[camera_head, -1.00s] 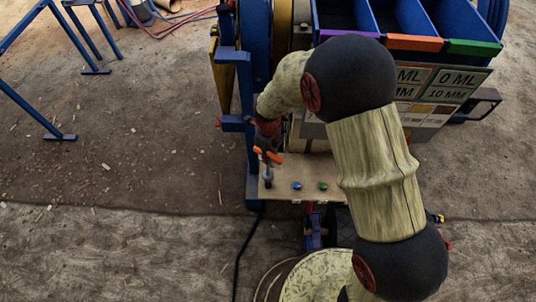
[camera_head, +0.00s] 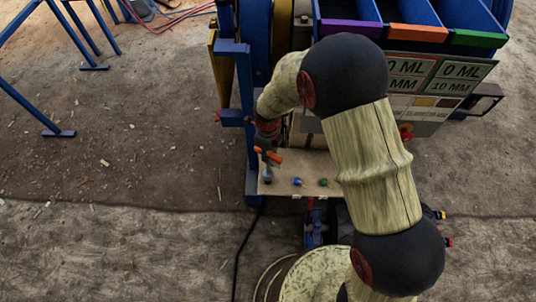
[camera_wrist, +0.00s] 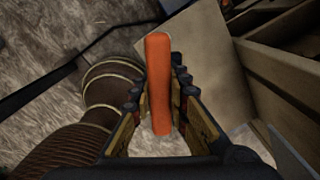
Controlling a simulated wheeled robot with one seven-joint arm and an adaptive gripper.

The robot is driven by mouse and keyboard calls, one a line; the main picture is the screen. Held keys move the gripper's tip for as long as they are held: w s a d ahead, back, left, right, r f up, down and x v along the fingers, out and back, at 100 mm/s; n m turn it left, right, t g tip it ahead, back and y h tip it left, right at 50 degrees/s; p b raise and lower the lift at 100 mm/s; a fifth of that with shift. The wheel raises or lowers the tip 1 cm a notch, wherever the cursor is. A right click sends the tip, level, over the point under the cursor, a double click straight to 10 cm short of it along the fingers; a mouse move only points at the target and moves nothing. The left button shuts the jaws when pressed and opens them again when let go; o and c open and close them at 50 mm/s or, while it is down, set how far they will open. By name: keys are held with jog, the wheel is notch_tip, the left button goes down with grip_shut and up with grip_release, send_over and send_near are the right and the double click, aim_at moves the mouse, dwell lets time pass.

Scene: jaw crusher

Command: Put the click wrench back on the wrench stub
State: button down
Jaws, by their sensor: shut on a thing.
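The click wrench shows as an orange handle (camera_wrist: 159,80) between my two fingers in the wrist view, and as a small orange piece in the head view (camera_head: 269,155). My gripper (camera_head: 267,135) is shut on it; both fingers (camera_wrist: 159,105) flank the handle in the wrist view. It is over the left end of the tan board (camera_head: 310,165). A grey stem-like part (camera_head: 267,177) shows just below the orange handle at the board's left end. I cannot tell whether it belongs to the wrench or the stub, or whether they touch.
A blue knob (camera_head: 297,182) and a green knob (camera_head: 323,182) stand on the board to the right. A blue upright post (camera_head: 246,120) rises close to the left. Blue bins (camera_head: 410,15) and a sign panel (camera_head: 435,80) are behind my arm. Open ground lies left.

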jog(key=shift+f+b, duration=0.7)
jog(key=shift+f, duration=0.6)
jog(key=shift+f+b, duration=0.75)
jog(key=shift+f, duration=0.6)
jog(key=c, duration=1.6)
grip_release()
jog(key=shift+c, duration=0.2)
notch_tip(320, 180, up, 12)
